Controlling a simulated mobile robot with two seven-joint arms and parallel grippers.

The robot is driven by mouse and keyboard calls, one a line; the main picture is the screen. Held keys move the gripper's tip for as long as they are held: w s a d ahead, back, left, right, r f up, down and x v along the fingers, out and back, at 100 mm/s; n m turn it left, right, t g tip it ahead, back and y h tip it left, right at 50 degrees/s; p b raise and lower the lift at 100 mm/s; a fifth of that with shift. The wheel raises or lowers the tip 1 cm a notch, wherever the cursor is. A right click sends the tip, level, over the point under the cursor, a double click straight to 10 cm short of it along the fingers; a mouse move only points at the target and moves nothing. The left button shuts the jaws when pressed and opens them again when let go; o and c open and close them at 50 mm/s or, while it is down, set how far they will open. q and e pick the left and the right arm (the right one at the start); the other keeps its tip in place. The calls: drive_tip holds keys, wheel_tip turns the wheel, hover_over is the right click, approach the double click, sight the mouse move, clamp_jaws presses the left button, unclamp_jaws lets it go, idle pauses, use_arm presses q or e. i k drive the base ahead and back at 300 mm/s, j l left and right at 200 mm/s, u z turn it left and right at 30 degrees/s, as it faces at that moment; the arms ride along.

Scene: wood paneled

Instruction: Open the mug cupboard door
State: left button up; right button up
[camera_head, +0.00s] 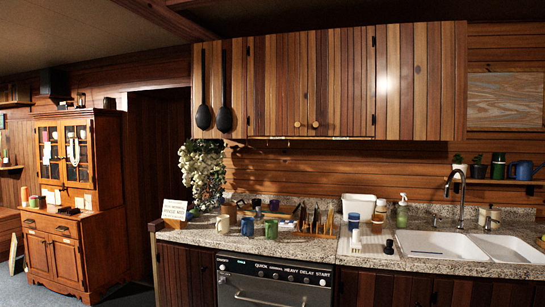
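Wooden wall cupboards (345,80) hang above the counter, and their plank doors look shut. Two small round knobs sit near the bottom edges of the middle doors, a left knob (297,124) and a right knob (315,125). Dark hinges show at the outer sides of these doors. I cannot tell from the picture which door is the mug cupboard's. Mugs stand on the counter below, among them a tan mug (222,224), a blue mug (247,227) and a green mug (271,229). Neither of my grippers is in view.
The granite counter (210,237) spans the front, with a dishwasher (274,283) below and a white sink (440,245) at right. Two dark ladles hang at the cupboards' left. A hanging plant (203,170) is below them. A wooden hutch (62,220) stands far left.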

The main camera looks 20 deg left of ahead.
sight(277, 74)
drive_tip(key=i+j, duration=0.6)
drive_tip(key=i, duration=0.15)
drive_tip(key=i+j, duration=0.55)
drive_tip(key=i, duration=0.2)
drive_tip(key=i+j, duration=0.6)
drive_tip(key=i, duration=0.2)
drive_tip(key=i+j, duration=0.55)
drive_tip(key=i, duration=0.2)
